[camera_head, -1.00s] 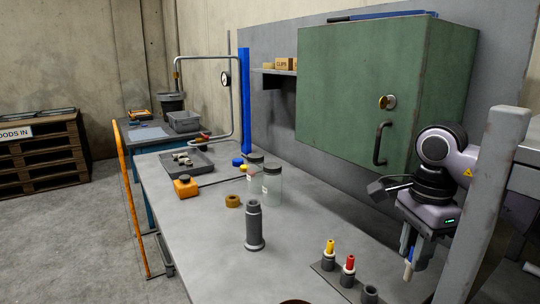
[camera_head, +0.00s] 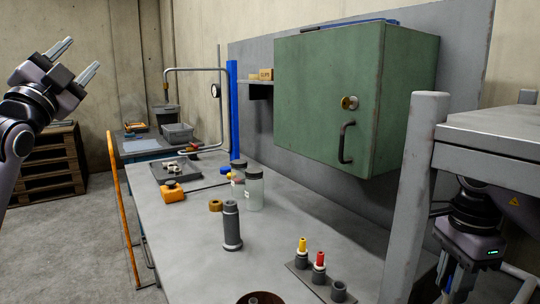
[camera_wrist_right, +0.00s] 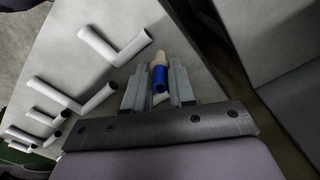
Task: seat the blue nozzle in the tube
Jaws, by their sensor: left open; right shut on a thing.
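The blue nozzle (camera_wrist_right: 160,78), with a pale tip, is between the fingers of my right gripper (camera_wrist_right: 157,88), which is shut on it. In the head view my right gripper (camera_head: 455,287) is low at the right, partly behind a grey post, and the nozzle cannot be made out there. A dark grey upright tube (camera_head: 231,226) with a pale ring near its base stands on the bench, well left of my right gripper. My left gripper (camera_head: 76,62) is open and empty, raised at the far left, away from the bench.
A small rack (camera_head: 298,265) holds a yellow nozzle (camera_head: 302,245), a red nozzle (camera_head: 320,260) and an empty holder (camera_head: 338,291). Glass jars (camera_head: 254,190) stand behind the tube. The grey post (camera_head: 415,200) is beside my right arm.

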